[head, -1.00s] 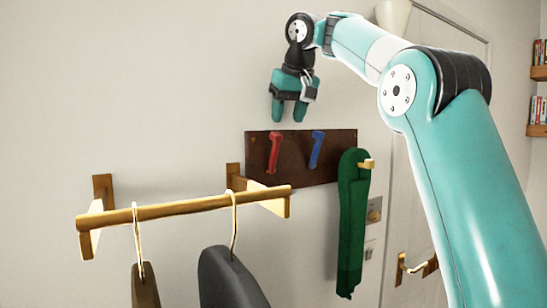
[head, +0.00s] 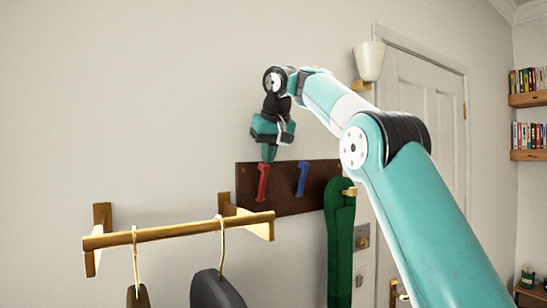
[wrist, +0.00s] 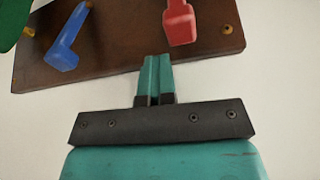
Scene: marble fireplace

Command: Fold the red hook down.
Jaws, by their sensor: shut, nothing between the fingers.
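The red hook (head: 263,182) is on the left part of a dark wooden board on the wall. It stands roughly upright in the head view, and its thick end shows in the wrist view (wrist: 180,24). My gripper (head: 268,158) is shut and empty, pointing down just above the red hook's top. In the wrist view its closed fingers (wrist: 154,62) are near the board's edge, slightly left of the red hook. A small gap shows between them there. I cannot tell their exact depth from the hook.
A blue hook (head: 302,179) is beside the red one on the board (head: 285,203). A green scarf (head: 341,245) hangs from a brass peg at right. A wooden rail (head: 180,231) with hangers juts out below left. A white lamp (head: 369,61) and door are at right.

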